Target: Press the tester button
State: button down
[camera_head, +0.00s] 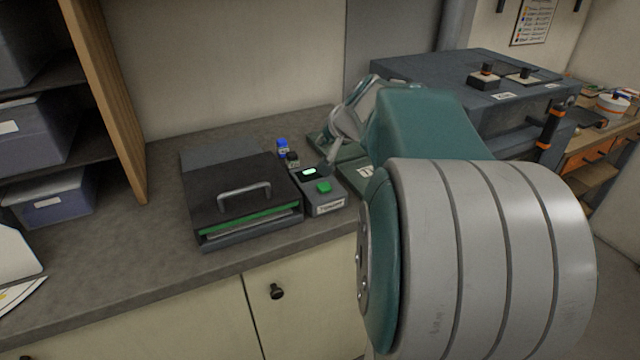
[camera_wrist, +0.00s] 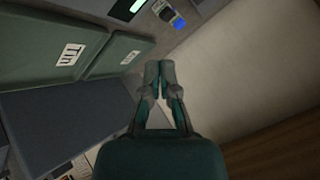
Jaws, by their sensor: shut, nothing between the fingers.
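The tester is a small grey box (camera_head: 325,206) on the counter in the head view, with a raised green button (camera_head: 323,187) near its front and a lit display (camera_head: 309,172) behind it. The lit display (camera_wrist: 137,5) is at the top edge there; the button is not visible in that view.
A black case (camera_head: 225,190) with a grey handle stands left of the tester. A blue-capped bottle (camera_head: 282,147) stands behind it and also shows in the wrist view (camera_wrist: 180,23). A large dark grey cabinet (camera_head: 440,75) stands at the right.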

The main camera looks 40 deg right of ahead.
aim_at(320, 183)
jog(key=shift+f, duration=4.45)
jog(key=shift+f, duration=0.35)
jog(key=shift+f, duration=0.5)
jog(key=shift+r, duration=0.95)
jog(key=shift+r, duration=0.1)
jog(key=shift+r, duration=2.4)
